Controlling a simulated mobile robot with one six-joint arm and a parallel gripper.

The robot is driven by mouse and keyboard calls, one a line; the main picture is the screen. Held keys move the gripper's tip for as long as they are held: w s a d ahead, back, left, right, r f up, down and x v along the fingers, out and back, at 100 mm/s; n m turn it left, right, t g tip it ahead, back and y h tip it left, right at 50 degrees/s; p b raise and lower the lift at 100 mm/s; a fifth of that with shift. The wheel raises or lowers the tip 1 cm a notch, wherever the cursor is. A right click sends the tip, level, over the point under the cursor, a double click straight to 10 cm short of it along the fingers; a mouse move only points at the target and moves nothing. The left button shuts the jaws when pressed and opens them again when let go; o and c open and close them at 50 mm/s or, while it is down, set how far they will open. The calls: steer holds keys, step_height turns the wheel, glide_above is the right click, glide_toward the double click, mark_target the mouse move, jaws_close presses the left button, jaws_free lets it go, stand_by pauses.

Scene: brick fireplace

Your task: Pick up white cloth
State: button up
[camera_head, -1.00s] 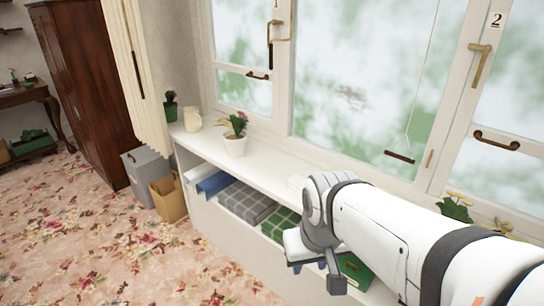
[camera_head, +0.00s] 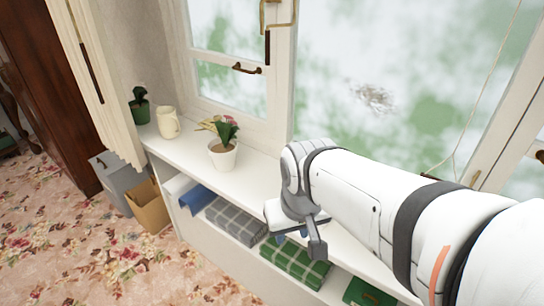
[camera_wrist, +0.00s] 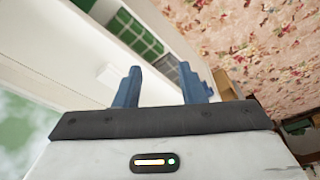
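A white folded item (camera_head: 178,184), which looks like cloth, lies at the left end of the shelf under the window sill, left of a blue folded cloth (camera_head: 196,199). My gripper (camera_head: 292,236) is in front of the shelf, to the right of the white item and apart from it. In the wrist view my gripper (camera_wrist: 162,82) shows two blue fingers spread apart with nothing between them. A small white block-like thing (camera_wrist: 107,75) shows left of the fingers in that view; I cannot tell what it is.
A grey checked cloth (camera_head: 236,221) and a green checked cloth (camera_head: 296,264) lie on the shelf. A potted plant (camera_head: 223,156) and a cream jug (camera_head: 167,122) stand on the sill (camera_head: 190,147). A cardboard box (camera_head: 149,207) and grey bin (camera_head: 112,181) stand left.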

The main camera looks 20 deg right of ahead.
steer(key=shift+o, duration=0.2)
